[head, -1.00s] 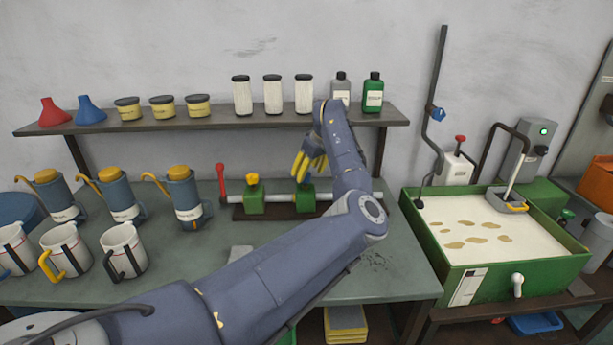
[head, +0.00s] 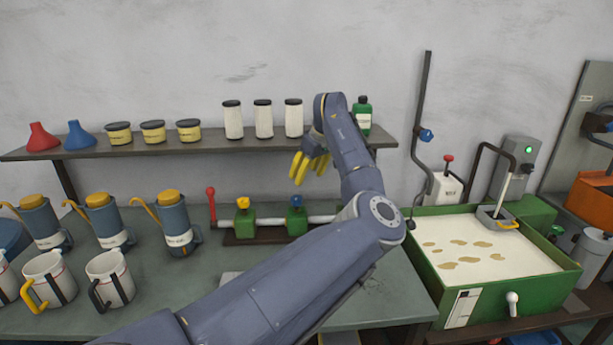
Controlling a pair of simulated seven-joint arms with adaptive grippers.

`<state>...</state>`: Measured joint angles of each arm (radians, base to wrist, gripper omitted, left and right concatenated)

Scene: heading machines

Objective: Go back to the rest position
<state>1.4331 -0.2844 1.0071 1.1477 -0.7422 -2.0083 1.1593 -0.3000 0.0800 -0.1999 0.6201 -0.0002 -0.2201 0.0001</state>
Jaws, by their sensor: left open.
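My left gripper (head: 309,168) has yellow fingers and hangs in front of the shelf's right part, above the pipe with valves. It is open, with nothing seen between its fingers. My left arm reaches in from the bottom across the bench and bends up at the elbow. The arm and wrist hide part of the shelf's right end and the right part of the pipe. My right gripper is not in view.
The shelf (head: 200,146) holds funnels, tubs and bottles, with a green bottle (head: 363,115) close by the wrist. Below are a valve pipe (head: 268,221), oil cans (head: 176,225) and mugs (head: 109,280). A green tank (head: 540,289) of pale liquid stands right.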

